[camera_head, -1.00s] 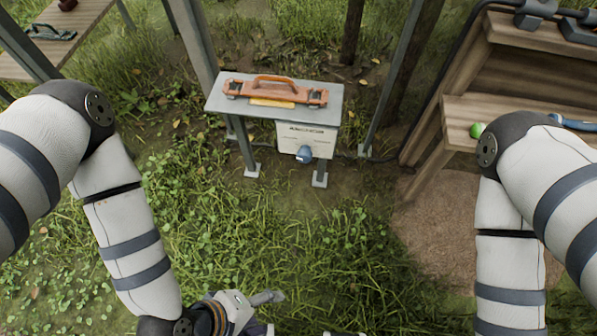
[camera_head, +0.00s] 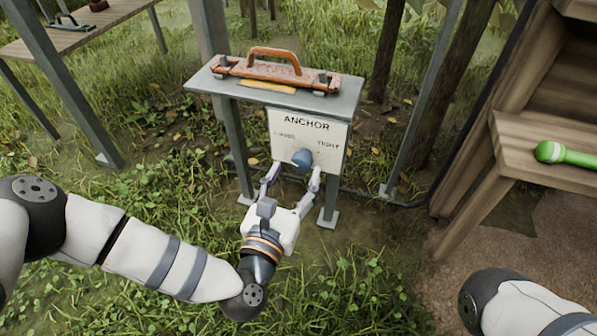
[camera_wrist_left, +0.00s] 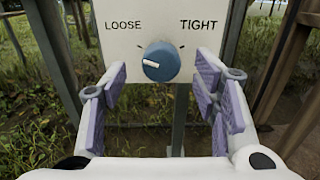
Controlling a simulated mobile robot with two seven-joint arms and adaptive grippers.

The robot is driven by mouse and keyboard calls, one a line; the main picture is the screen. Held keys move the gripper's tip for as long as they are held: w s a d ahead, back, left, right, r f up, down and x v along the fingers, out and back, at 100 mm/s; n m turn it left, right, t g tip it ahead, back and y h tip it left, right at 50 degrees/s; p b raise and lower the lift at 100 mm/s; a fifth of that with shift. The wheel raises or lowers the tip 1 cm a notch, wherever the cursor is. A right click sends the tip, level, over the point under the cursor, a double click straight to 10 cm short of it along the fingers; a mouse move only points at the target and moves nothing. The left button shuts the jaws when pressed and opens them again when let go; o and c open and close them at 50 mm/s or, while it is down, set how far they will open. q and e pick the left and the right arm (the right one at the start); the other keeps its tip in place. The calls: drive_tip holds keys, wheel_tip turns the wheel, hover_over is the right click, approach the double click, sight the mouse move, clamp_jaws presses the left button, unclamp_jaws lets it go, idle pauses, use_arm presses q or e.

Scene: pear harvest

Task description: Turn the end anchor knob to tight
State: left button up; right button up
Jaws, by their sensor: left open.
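The anchor knob (camera_head: 302,159) is a round blue dial on a white panel (camera_head: 330,140) headed ANCHOR. In the left wrist view the knob (camera_wrist_left: 163,62) sits between the words LOOSE on the left and TIGHT on the right. Its white mark points left, to the LOOSE side. My left gripper (camera_head: 293,174) is open in front of the panel, with one finger on each side of the knob. In the left wrist view its purple-padded fingers stand apart from the knob, with gaps on both sides. My right gripper is out of view.
A grey metal stand (camera_head: 225,88) carries the panel and an orange handled tool (camera_head: 280,72) on top. A wooden bench (camera_head: 510,135) at the right holds a green-headed object (camera_head: 565,154). Metal posts rise around the stand. Grass lies in front.

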sight(300, 166)
use_arm(q)
drive_tip(key=shift+b+x, duration=0.35)
drive_tip(key=shift+x, duration=1.25)
drive_tip(key=shift+c, duration=0.6)
drive_tip(key=c, duration=1.1)
drive_tip(key=shift+o, duration=0.2)
